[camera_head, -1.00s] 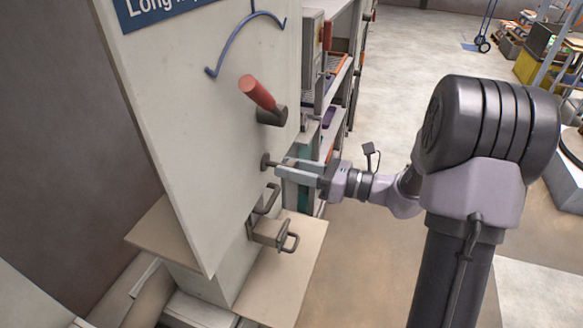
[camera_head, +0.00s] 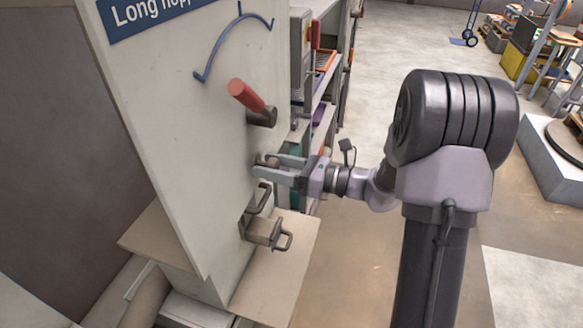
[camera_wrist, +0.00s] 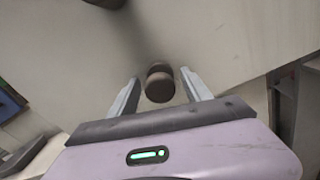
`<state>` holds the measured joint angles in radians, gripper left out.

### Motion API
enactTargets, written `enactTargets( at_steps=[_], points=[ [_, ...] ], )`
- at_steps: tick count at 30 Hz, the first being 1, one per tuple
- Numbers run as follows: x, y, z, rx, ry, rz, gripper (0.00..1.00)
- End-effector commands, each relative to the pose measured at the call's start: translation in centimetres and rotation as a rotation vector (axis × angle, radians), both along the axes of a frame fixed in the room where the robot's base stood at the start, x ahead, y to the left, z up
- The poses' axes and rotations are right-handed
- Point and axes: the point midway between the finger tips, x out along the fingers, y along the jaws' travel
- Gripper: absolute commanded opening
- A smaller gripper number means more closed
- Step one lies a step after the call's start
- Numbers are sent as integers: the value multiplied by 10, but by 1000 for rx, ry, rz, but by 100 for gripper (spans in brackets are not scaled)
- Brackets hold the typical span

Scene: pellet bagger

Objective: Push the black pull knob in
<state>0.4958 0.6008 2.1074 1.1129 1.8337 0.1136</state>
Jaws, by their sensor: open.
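The black pull knob (camera_wrist: 159,84) sticks out from the pale panel and sits between the two open fingers of my gripper (camera_wrist: 159,92) in the wrist view. A gap shows on each side of it. In the head view the knob (camera_head: 261,158) is partly hidden by my gripper (camera_head: 262,165), whose fingertips are close to the panel face. The fingers are apart and hold nothing. How far the knob stands out from the panel is hard to tell.
The pale panel (camera_head: 170,110) carries a red-handled lever (camera_head: 247,96) above the knob and a blue curved mark (camera_head: 222,40) higher up. Below are a metal handle (camera_head: 259,200) and a latch box (camera_head: 265,231) over a beige shelf (camera_head: 278,275).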

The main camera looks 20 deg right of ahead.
Motion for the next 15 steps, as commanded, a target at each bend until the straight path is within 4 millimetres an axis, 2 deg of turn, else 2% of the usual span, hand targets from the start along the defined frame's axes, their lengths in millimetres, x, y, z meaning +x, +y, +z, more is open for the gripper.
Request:
enactTargets(
  at_steps=[5,8,15],
  points=[
    [-8,-13,1,0,1,-3,57],
    [-23,-34,3,1,2,-5,57],
    [-69,-97,4,3,2,-7,57]
  ],
)
